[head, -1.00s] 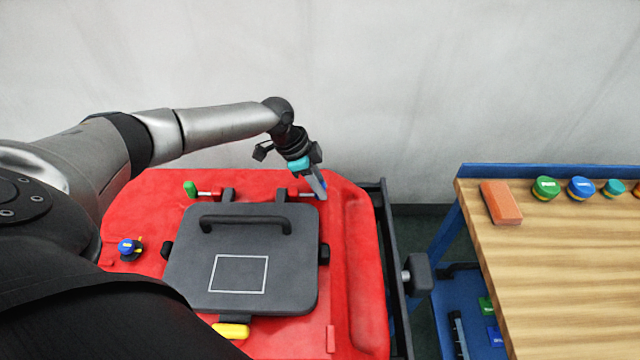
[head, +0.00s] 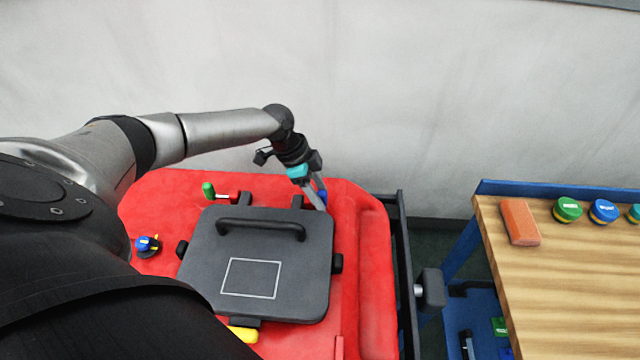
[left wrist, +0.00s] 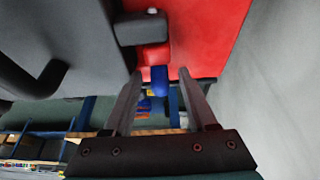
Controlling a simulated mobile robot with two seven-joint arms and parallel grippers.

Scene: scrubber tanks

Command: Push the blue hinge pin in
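The blue hinge pin (left wrist: 158,79) shows in the left wrist view as a blue end sticking out beside a black hinge block (left wrist: 142,28). In the head view only a bit of its blue (head: 323,194) shows, mostly hidden by my left gripper (head: 319,204). In the left wrist view the two fingers of that gripper (left wrist: 159,76) are apart, one on each side of the blue end, with gaps between. I cannot tell how deep the pin sits. My right gripper is not in view.
A dark lid (head: 262,262) with a black handle lies on the red tank (head: 372,265). A wooden table (head: 545,275) is at the right.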

